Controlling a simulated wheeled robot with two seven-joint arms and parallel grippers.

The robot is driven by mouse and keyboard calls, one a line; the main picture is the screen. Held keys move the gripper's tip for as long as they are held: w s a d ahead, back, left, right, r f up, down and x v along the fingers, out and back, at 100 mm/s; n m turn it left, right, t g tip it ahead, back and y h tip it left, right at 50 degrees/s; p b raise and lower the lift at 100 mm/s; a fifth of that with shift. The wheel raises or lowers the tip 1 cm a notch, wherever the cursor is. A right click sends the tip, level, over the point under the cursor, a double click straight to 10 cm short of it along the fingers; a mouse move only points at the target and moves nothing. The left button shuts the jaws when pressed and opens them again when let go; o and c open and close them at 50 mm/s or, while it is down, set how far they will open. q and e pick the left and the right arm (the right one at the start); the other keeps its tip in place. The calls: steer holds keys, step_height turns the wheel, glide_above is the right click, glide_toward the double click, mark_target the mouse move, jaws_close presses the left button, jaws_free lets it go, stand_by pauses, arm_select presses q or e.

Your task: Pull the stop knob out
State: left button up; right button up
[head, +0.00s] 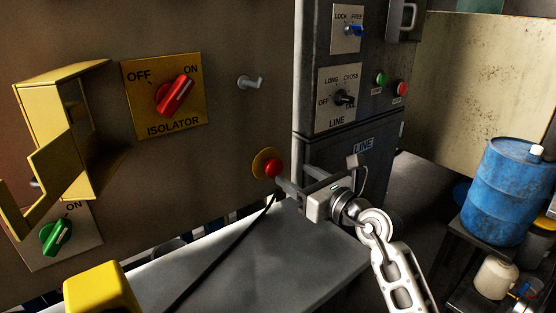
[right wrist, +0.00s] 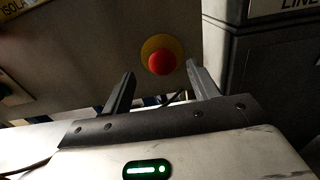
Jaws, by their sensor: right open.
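The stop knob (head: 272,168) is a red mushroom head on a round yellow plate (head: 260,158), low on the brown panel. My right gripper (head: 292,174) is open and empty, just in front and to the right of the knob in the head view. In the right wrist view the knob (right wrist: 161,62) shows between and beyond the two fingers (right wrist: 160,80), apart from them. Whether its stem is in or out cannot be told. My left gripper is not in view.
A red isolator switch (head: 175,97) and an open yellow cover (head: 65,130) are on the panel at left. A grey cabinet (head: 345,150) with switches stands right of the knob. A grey ledge (head: 250,260) and a black cable (head: 225,250) lie below. A blue barrel (head: 505,195) stands far right.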

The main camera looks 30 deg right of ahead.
mark_target(277, 163)
steer(key=w, duration=0.6)
steer(key=shift+w+a, duration=0.1)
steer(key=shift+a, duration=0.1)
steer(key=shift+w, duration=0.6)
